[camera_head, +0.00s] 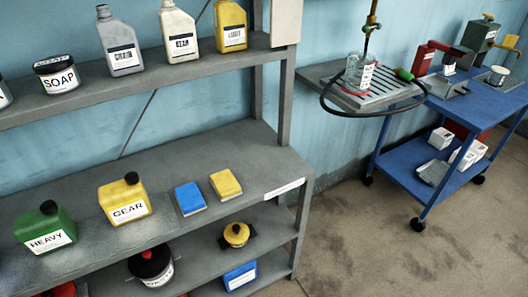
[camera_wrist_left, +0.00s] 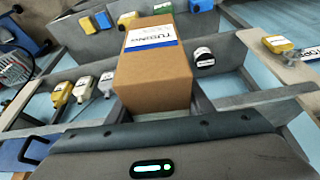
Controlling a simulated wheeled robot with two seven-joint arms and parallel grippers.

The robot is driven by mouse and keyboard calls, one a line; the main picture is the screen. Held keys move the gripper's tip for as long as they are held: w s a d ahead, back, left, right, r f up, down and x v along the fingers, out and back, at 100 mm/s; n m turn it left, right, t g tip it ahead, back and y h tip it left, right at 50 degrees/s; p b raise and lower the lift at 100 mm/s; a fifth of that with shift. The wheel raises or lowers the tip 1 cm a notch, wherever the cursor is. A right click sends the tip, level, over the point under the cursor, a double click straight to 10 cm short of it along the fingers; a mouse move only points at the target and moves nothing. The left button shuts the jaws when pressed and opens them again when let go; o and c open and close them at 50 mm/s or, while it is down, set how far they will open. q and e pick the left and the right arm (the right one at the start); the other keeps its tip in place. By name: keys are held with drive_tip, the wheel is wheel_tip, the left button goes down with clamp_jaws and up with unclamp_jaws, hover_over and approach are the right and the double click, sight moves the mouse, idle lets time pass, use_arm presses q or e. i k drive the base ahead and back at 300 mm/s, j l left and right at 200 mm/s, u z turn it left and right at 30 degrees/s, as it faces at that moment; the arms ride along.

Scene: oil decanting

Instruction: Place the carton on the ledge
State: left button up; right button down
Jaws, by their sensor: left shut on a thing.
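A brown cardboard carton (camera_wrist_left: 153,80) with a white and blue label fills the middle of the left wrist view. My left gripper (camera_wrist_left: 158,112) is shut on it, with grey fingers on both sides and the dark gripper body below in the picture. The carton and both grippers are out of the head view. No surface is marked as the ledge; the head view shows a grey shelf rack with an upper shelf (camera_head: 130,84) and a middle shelf (camera_head: 180,242), and a grey wall-mounted slatted shelf (camera_head: 390,92).
Soap jar (camera_head: 57,75) and several bottles stand on the upper shelf. Green HEAVY (camera_head: 45,230) and yellow GEAR (camera_head: 124,200) cans and blue (camera_head: 189,198) and yellow (camera_head: 226,184) packs sit on the middle shelf. A blue cart (camera_head: 450,105) stands right. Floor between is clear.

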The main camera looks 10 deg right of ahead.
sight(271, 169)
drive_tip(key=l+z, duration=0.15)
drive_tip(key=l, duration=0.45)
drive_tip(key=l+z, duration=0.15)
drive_tip(key=l, duration=0.45)
drive_tip(key=i+l+z, duration=0.15)
drive_tip(key=l, duration=0.4)
